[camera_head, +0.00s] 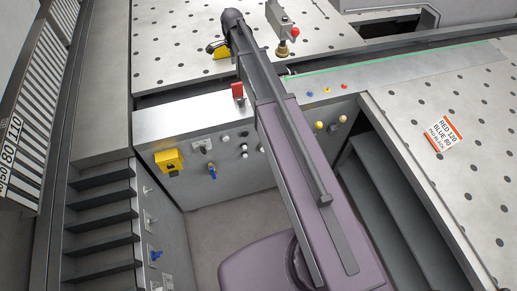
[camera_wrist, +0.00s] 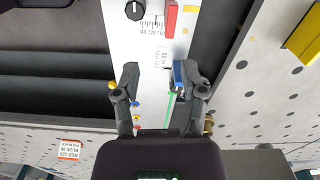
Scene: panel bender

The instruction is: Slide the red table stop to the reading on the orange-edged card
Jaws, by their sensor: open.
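The red table stop (camera_wrist: 171,20) stands at the right end of a printed scale in the wrist view, where marks like 120, 140 and 160 show. A red block, apparently the same stop, also shows in the head view (camera_head: 238,91) just left of my arm. The orange-edged card (camera_head: 445,133) lies on the right table and reads RED 120, BLUE 80; it also shows in the wrist view (camera_wrist: 69,150). My gripper (camera_wrist: 157,75) is open, with its fingertips apart and short of the red stop. A blue block (camera_wrist: 179,73) is close beside the right fingertip.
A black knob (camera_wrist: 134,10) sits left of the scale. A yellow block (camera_wrist: 305,37) is on the perforated table at right. In the head view, a yellow box (camera_head: 170,160) and switches are on the front panel. A grey fixture with a red knob (camera_head: 295,32) stands at the back.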

